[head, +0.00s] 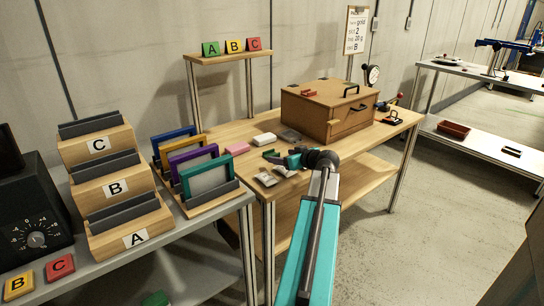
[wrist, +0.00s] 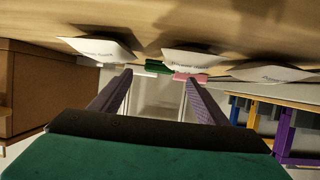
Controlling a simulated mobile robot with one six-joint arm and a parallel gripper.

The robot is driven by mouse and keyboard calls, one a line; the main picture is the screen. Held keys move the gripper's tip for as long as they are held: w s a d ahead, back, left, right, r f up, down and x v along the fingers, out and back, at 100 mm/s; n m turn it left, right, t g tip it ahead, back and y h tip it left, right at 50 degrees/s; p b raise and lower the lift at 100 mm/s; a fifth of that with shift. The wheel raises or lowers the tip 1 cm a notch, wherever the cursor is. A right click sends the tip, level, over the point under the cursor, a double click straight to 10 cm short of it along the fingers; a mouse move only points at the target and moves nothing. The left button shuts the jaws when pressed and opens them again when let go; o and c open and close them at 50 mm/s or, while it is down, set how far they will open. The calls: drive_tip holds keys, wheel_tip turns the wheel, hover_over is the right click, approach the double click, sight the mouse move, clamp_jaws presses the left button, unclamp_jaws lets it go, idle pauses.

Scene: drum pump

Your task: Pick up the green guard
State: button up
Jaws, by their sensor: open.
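A small green block (head: 269,153), which I take to be the green guard, lies on the wooden bench near a pink block and a white block. My gripper (head: 279,160) is low over the bench, just beside the green block, and partly hides that area. In the wrist view the green block (wrist: 157,67) shows beyond and between my open fingers (wrist: 157,77). Nothing is held between the fingers. I cannot tell the exact gap between fingertips and block.
White packets (head: 267,179) lie close to my gripper. The pink block (head: 238,148) and white block (head: 264,139) lie beyond. A brown wooden box (head: 330,112) stands to the right. A rack with blue, purple and teal frames (head: 206,174) stands to the left.

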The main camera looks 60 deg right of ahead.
sight(277, 155)
drive_tip(key=shift+x, duration=2.55)
drive_tip(key=c, duration=1.1)
drive_tip(key=shift+r, duration=0.15)
drive_tip(key=shift+r, duration=1.2)
drive_tip(key=s+a, duration=0.2)
drive_tip(key=s, duration=0.2)
drive_tip(key=s+a+r, duration=0.1)
drive_tip(key=s+a, duration=0.1)
drive_tip(key=s, duration=0.3)
drive_tip(key=s+a+r, duration=0.1)
drive_tip(key=s+a, duration=0.2)
drive_tip(key=s, duration=0.2)
drive_tip(key=shift+s+r, duration=0.15)
drive_tip(key=shift+s, duration=0.1)
